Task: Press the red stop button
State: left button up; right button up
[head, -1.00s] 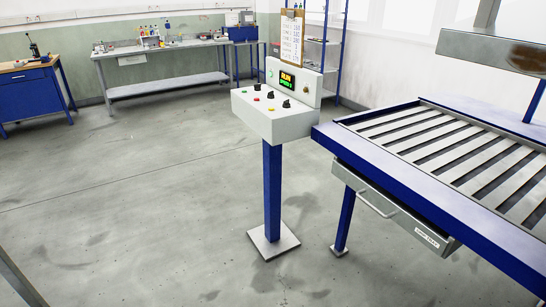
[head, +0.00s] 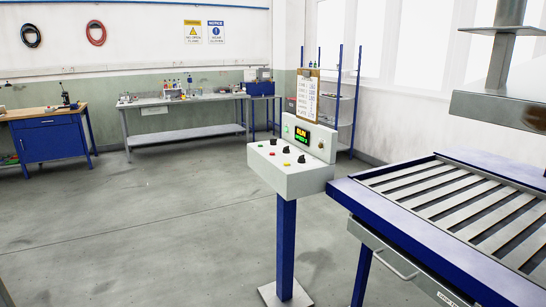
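A small red button (head: 272,153) sits on the sloped top of a light grey control box (head: 300,182). It lies on the left part of that top, among black knobs (head: 301,158) and a yellow button (head: 287,164). The box stands on a blue post (head: 286,240). Its upright back panel carries a lit display (head: 301,136) reading RUN in yellow with green text below. Neither of my grippers is in view.
A blue-framed slatted table (head: 395,215) with a drawer stands right of the box, under a grey metal block (head: 500,108). A clipboard (head: 308,95) rises behind the display. A workbench (head: 185,135) and blue cabinet (head: 48,138) stand far back. Floor (head: 140,220) left of the post is clear.

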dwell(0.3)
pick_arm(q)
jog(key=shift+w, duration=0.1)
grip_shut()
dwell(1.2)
